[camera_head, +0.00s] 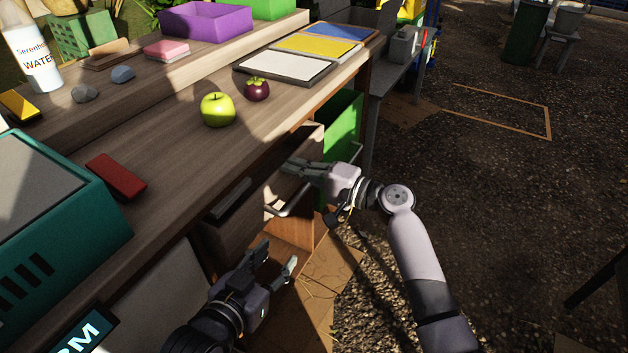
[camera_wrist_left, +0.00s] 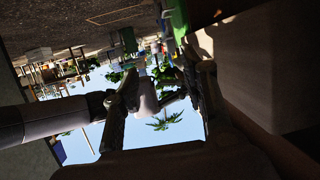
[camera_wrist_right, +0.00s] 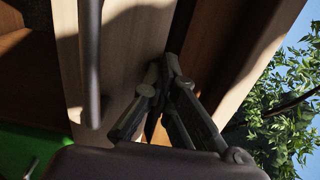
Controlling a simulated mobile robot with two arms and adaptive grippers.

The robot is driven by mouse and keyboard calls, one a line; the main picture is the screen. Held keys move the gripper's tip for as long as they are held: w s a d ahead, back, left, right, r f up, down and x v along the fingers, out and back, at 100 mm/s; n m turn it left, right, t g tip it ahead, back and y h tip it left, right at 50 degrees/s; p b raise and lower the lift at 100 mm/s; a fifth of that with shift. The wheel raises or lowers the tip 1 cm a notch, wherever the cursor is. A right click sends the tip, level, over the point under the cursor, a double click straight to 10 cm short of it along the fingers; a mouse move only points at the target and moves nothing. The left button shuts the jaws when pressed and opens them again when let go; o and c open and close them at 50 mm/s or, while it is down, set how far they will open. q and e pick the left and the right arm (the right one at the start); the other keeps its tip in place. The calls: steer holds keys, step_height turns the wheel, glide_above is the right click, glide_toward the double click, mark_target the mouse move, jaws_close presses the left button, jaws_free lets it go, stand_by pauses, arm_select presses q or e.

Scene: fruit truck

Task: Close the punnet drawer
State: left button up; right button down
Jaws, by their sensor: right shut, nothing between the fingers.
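A wooden drawer front (camera_head: 279,187) with a metal handle (camera_head: 291,205) sits under the counter edge. My right gripper (camera_head: 290,163) is at its upper part, fingers shut and empty. In the right wrist view the fingertips (camera_wrist_right: 165,72) are close to or touching the pale drawer front (camera_wrist_right: 125,50), beside the bar handle (camera_wrist_right: 90,60). A dark narrow gap shows between this front and the neighbouring wood; how far the drawer stands out is hard to tell. My left gripper (camera_head: 277,257) is open and empty, lower and nearer, apart from the drawer.
Another drawer handle (camera_head: 231,199), dark, is to the left. A green apple (camera_head: 218,109) and a mangosteen (camera_head: 257,89) rest on the counter. A green crate (camera_head: 343,122) stands beyond the drawer. A teal box (camera_head: 75,215) is at the left. Gravel ground at the right is mostly free.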

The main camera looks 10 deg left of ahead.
steer(key=b+x, duration=0.1)
steer(key=x, duration=0.1)
steer(key=shift+w+a+r, duration=0.1)
steer(key=shift+a, duration=0.2)
arm_select(q)
step_height(320, 180, up, 6)
steer(key=w+d+t+h, duration=0.1)
steer(key=t, duration=0.2)
steer(key=shift+w+d, duration=0.2)
steer(key=shift+d, duration=0.1)
arm_select(e)
steer(key=shift+r, duration=0.15)
arm_select(q)
steer(key=shift+t, duration=0.3)
